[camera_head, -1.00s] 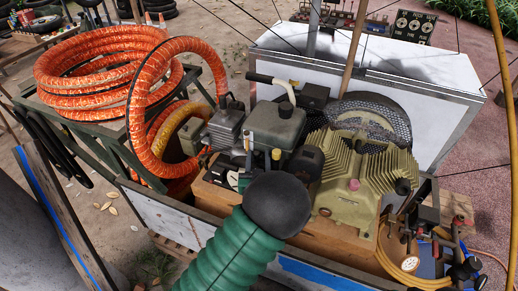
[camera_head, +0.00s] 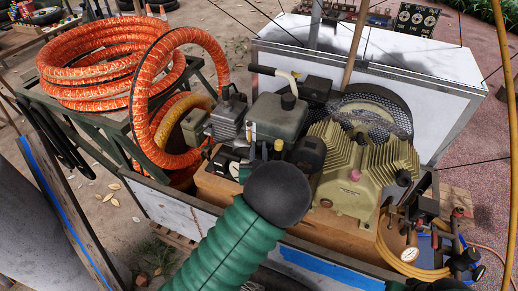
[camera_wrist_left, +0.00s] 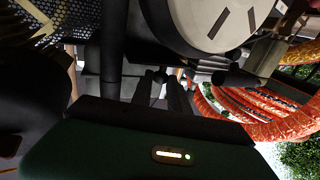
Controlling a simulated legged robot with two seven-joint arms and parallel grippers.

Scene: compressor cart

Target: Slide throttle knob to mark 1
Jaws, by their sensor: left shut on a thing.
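A pale round dial plate with dark marks (camera_head: 234,170) sits at the engine's front left in the head view. It shows large at the top of the left wrist view (camera_wrist_left: 215,18). My left arm is green with a black ball-shaped wrist that hides much of the gripper in the head view. In the left wrist view, my left gripper (camera_wrist_left: 163,78) has two dark fingers close together beside the dial plate. It is shut on a small dark part, apparently the throttle knob, which the fingers and shadow mostly hide. I cannot tell which mark it is at.
A yellow-green finned compressor (camera_head: 365,170) stands right of the wrist, with a mesh guard (camera_head: 375,105) behind. A grey tank (camera_head: 275,120) stands beyond the wrist. Orange hose (camera_head: 110,65) coils at the left. A gauge (camera_head: 409,254) and yellow hose are at the lower right.

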